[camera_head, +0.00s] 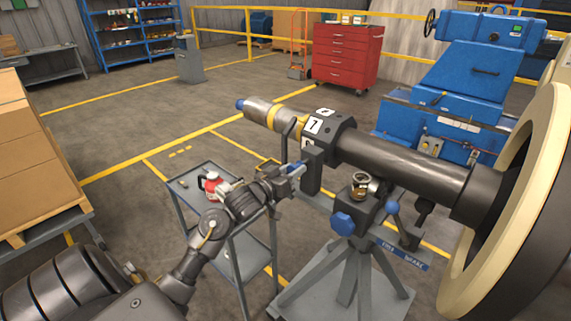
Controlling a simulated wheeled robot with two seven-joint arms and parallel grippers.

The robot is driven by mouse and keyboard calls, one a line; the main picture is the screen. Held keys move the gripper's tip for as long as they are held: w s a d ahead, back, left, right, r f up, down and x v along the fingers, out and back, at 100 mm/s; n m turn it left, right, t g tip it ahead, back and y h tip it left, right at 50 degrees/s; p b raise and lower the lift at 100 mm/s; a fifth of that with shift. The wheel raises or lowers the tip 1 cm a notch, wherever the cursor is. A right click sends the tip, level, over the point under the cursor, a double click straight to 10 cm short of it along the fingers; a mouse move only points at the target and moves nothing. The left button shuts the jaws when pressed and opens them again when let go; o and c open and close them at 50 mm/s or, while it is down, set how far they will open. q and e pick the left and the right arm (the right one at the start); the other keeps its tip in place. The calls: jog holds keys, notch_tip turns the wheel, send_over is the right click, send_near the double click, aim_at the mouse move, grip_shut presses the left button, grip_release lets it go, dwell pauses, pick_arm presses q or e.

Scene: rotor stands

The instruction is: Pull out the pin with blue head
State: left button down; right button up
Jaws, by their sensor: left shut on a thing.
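The pin with a blue head (295,168) is at the dark block beside the rotor shaft's collar, near the middle of the head view. My left gripper (292,174) is shut on the pin's head, which shows only partly between the fingers. I cannot tell how much of the pin sits in the block. The dark rotor shaft (405,163) rests on a grey stand (357,255) with a blue knob (343,223). My right gripper is not in view.
A grey cart (247,250) with a red item (213,186) on top stands below my left arm. A large cream-rimmed wheel (478,254) is at the right. Boxes (35,165) stand at the left. A red tool chest (345,55) and open floor lie behind.

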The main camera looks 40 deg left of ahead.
pick_arm(q)
jog(key=c, duration=0.9)
grip_release()
jog(key=shift+s, duration=0.2)
jog(key=shift+c, duration=0.2)
jog(key=s+b, duration=0.1)
jog(key=s, duration=0.9)
jog(key=shift+s+a, duration=0.35)
jog(key=shift+s, duration=0.05)
